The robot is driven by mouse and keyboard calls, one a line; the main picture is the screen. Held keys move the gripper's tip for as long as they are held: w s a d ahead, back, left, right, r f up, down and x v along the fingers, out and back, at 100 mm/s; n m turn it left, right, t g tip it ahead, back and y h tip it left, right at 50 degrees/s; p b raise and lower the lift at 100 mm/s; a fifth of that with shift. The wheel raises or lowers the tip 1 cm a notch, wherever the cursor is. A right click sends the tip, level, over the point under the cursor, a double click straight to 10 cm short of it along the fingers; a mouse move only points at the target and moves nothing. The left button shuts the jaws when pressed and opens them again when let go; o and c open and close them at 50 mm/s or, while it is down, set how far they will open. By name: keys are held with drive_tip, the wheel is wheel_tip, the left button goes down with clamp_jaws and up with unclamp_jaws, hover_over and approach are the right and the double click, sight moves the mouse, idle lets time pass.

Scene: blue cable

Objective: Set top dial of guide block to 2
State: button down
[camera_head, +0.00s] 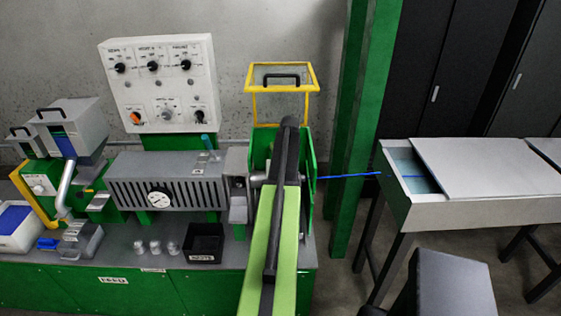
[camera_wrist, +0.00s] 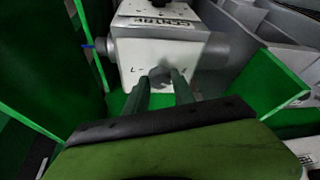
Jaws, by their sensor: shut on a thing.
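The white guide block (camera_wrist: 135,58) is in the middle of the wrist view, between green walls. The dial's setting is hidden or too small to read. In the head view my arm covers the block and the fingertips.
Green side walls (camera_wrist: 265,90) stand close on both sides. A yellow-framed guard (camera_head: 284,77) is raised behind. A blue cable (camera_head: 345,176) runs right to a grey trough table (camera_head: 480,208). A control panel (camera_head: 160,85), a vented grey housing (camera_head: 165,182) and a black bin (camera_head: 203,243) are left.

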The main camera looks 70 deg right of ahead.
drive_tip(key=n, duration=0.2)
drive_tip(key=n+t+y, duration=0.1)
drive_tip(key=n, duration=0.2)
drive_tip(key=shift+d+y, duration=0.1)
drive_tip(key=shift+y, duration=0.2)
drive_tip(key=shift+n, duration=0.3)
drive_tip(key=c, duration=1.1)
unclamp_jaws()
drive_tip(key=shift+o, duration=0.2)
drive_tip(key=p+v, duration=0.7)
drive_tip(key=shift+s+r, duration=0.2)
drive_tip(key=shift+s, duration=0.1)
drive_tip(key=shift+d, duration=0.1)
